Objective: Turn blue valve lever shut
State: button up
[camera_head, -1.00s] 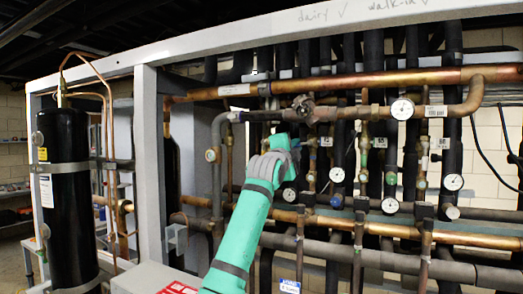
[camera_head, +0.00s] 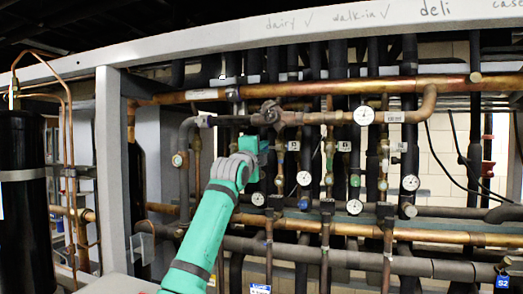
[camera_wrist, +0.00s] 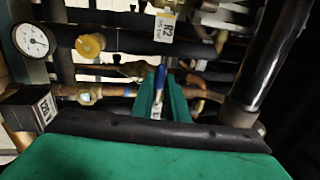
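My green gripper (camera_head: 262,150) is in front of the pipe rack, below the upper copper pipe. In the wrist view its two green fingers (camera_wrist: 163,97) point away into the pipes, with a narrow gap between them. A blue lever (camera_wrist: 161,78) shows in line with this gap, near the fingertips. Whether the fingers touch it I cannot tell. The valve body behind it is mostly hidden by the fingers. In the head view my gripper hides the lever.
A white gauge (camera_wrist: 32,40), a yellow cap (camera_wrist: 90,45) and a white tag (camera_wrist: 164,26) lie around the fingers in the wrist view. A thick black pipe (camera_wrist: 270,55) is close on the right. A grey frame post (camera_head: 112,165) stands left of my arm.

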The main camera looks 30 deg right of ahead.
jog(key=o, duration=0.3)
jog(key=shift+s+d, duration=0.1)
jog(key=shift+o, duration=0.2)
jog(key=v, duration=1)
jog(key=shift+s+a, duration=0.25)
jog(key=shift+a, duration=0.05)
